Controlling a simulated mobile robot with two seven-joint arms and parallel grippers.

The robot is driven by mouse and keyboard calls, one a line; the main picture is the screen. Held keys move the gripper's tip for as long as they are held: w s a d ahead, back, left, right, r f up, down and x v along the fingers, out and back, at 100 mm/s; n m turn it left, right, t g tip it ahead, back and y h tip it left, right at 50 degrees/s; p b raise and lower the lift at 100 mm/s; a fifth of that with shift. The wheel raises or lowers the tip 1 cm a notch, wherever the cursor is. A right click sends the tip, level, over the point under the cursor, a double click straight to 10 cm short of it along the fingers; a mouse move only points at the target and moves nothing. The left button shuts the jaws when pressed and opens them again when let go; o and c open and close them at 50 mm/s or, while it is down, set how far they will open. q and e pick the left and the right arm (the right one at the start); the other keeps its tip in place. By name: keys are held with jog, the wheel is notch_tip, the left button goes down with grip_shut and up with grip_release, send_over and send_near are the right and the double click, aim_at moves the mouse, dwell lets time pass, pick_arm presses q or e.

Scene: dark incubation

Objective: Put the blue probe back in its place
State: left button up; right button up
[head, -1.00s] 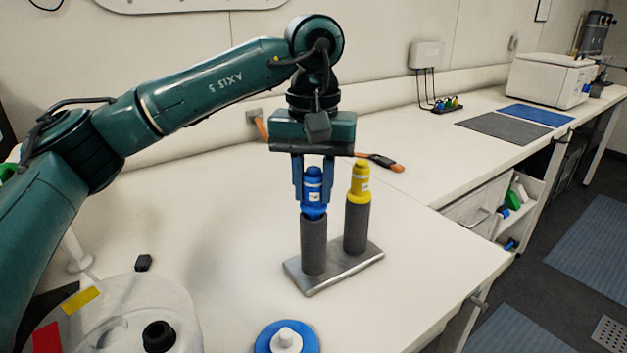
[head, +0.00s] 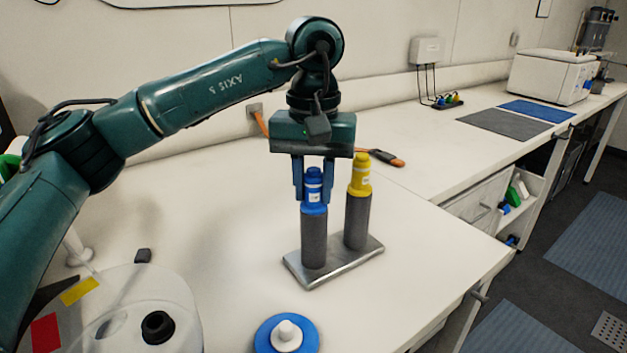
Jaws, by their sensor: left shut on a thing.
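The blue probe (head: 313,195) stands upright in the front left dark grey sleeve (head: 314,240) of a metal stand. Its wide blue collar meets the sleeve's top rim, with no gap that I can see. The part inside the sleeve is hidden. My left gripper (head: 313,196) points down and is shut on the probe's upper body, one finger on each side. A yellow probe (head: 359,180) stands upright in the other sleeve, just right of my gripper. The stand's metal base (head: 318,274) rests on the white bench. My right gripper does not show.
A blue disc with a white knob (head: 287,336) lies at the bench's front. A large translucent vessel (head: 170,300) with a black cap stands front left. An orange and black tool (head: 388,158) lies behind the stand. The bench right of the stand is clear up to its edge.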

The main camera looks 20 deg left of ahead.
pick_arm(q)
jog(key=o, duration=1.1)
